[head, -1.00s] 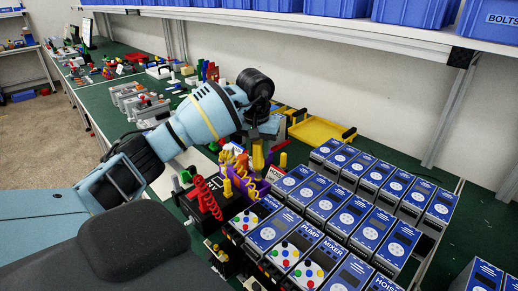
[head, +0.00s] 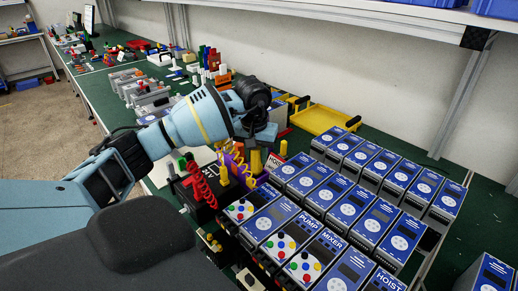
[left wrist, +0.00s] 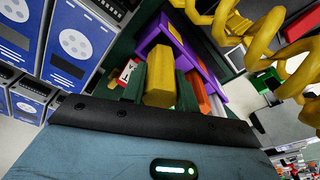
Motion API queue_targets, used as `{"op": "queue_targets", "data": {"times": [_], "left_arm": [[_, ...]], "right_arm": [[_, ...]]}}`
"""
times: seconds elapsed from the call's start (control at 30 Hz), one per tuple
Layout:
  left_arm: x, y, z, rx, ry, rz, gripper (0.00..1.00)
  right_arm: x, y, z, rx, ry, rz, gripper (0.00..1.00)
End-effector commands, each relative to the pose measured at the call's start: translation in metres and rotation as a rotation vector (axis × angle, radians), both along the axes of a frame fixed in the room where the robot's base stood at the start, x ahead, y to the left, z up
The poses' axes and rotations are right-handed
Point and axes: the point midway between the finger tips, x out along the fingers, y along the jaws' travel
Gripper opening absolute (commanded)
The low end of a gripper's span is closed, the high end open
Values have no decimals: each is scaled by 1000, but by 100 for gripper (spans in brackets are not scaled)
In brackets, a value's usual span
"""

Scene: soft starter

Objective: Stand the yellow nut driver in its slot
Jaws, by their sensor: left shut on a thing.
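The yellow nut driver (head: 256,162) shows as a yellow handle just under my left gripper (head: 258,150) in the head view. In the left wrist view its thick yellow handle (left wrist: 161,80) lies between the fingers of my left gripper (left wrist: 160,88), which is shut on it. A purple rack (left wrist: 153,38) is right beyond the handle in the wrist view; it also shows under the gripper in the head view (head: 236,163). The driver's lower end is hidden, so I cannot tell whether it is in a slot. My right gripper is not in view.
Rows of blue-and-grey soft starters (head: 346,211) fill the bench at right. A red coiled cord (head: 201,186) and a yellow coiled cord (left wrist: 288,50) hang close to the rack. A yellow tray (head: 321,119) lies behind. Crowded parts cover the far bench.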

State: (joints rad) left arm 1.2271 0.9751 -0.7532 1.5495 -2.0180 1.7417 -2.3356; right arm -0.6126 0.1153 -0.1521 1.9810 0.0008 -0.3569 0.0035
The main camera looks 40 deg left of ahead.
Motion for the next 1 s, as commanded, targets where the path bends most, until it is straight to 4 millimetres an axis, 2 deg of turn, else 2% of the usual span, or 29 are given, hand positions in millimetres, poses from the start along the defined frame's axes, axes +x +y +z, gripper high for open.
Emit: {"op": "queue_targets", "data": {"times": [0.1, 0.3, 1.0], "left_arm": [[0, 0, -11, 0, 2, -1, 8], [0, 0, -18, 0, 1, -1, 8], [0, 0, -20, 0, -1, 0, 8]], "right_arm": [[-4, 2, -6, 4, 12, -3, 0], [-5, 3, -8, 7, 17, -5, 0], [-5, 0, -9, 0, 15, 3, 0]]}}
